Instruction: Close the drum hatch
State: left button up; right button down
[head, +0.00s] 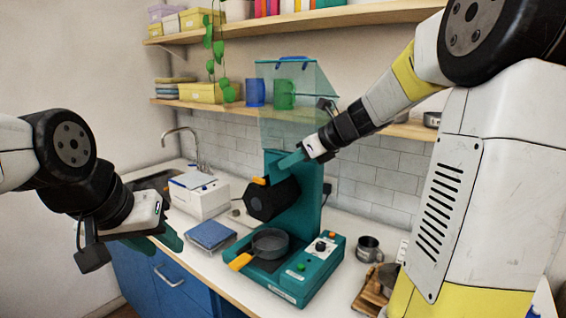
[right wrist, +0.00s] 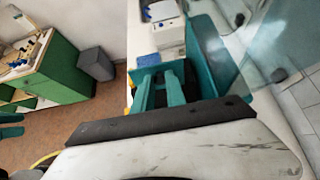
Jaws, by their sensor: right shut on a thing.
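The teal machine (head: 310,205) stands on the counter in the head view. Its black drum (head: 268,200) sits at the left of the upright, with an orange tab (head: 258,181) at its upper left. My right gripper (head: 283,163) is at the top of the drum, its fingers shut. The hatch edge between them is mostly hidden and hard to tell from the drum. The right wrist view shows its teal fingers (right wrist: 177,75) close together against the teal machine. My left gripper (head: 165,241) is off to the left, away from the machine; its finger gap is unclear.
A dark pan (head: 270,242) with an orange handle is on the machine's base. A clear greenish hopper (head: 298,95) rises above the drum. A blue box (head: 210,235) and a white box (head: 200,198) stand left. A metal mug (head: 368,248) stands right.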

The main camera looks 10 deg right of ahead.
jog(key=c, duration=1.4)
grip_release()
jog(key=shift+o, duration=0.2)
jog(key=v, duration=0.7)
jog(key=shift+s+d+r, duration=0.2)
jog(key=shift+s+d, duration=0.05)
